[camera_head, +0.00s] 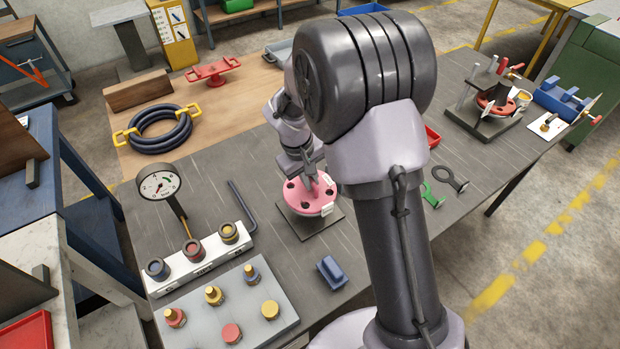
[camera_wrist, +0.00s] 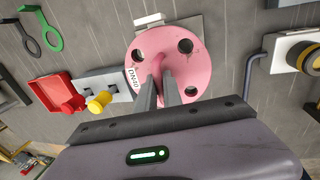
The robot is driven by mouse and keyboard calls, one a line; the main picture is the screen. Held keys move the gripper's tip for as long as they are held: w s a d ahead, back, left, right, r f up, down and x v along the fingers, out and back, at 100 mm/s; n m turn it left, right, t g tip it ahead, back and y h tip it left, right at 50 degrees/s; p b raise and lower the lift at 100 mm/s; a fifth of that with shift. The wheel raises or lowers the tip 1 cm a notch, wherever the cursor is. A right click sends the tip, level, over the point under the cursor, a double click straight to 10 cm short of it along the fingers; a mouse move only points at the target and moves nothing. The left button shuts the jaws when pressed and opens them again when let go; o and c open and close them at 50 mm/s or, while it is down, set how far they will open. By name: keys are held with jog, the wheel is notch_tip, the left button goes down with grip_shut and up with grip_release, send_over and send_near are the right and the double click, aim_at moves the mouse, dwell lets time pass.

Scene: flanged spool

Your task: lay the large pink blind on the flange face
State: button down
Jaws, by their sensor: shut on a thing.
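The large pink blind (camera_head: 299,198) is a round disc with several bolt holes and a white label, near the middle of the grey bench. It also shows face-on in the wrist view (camera_wrist: 195,65). My gripper (camera_head: 312,181) is shut on the raised middle part of the blind; its fingers (camera_wrist: 166,90) cover part of it. The blind is over a dark square plate (camera_head: 312,228); I cannot tell whether it touches what is below. At the far right, a red flanged piece (camera_head: 488,104) with upright pins stands on another dark plate; its top face is partly hidden.
A black hex key (camera_head: 241,206), a white block with ringed parts (camera_head: 197,263) and a grey tray of knobs (camera_head: 246,309) lie left of the blind. A blue block (camera_head: 332,273) lies in front. Green (camera_head: 432,195) and black (camera_head: 451,178) ring tags lie right. My arm hides the bench's middle.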

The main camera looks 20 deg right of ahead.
jog(key=c, duration=1.4)
grip_release()
jog(key=p+v, duration=0.5)
jog(key=v, duration=1.2)
jog(key=s+f+m+t+y+b, duration=0.1)
jog(key=s+m+t+y+b, duration=0.3)
jog(key=s, duration=2)
jog(key=m+t+b, duration=0.1)
jog(key=m+b, duration=0.3)
jog(key=b, duration=0.4)
jog(key=shift+a+f, duration=0.3)
jog(key=shift+a, duration=0.05)
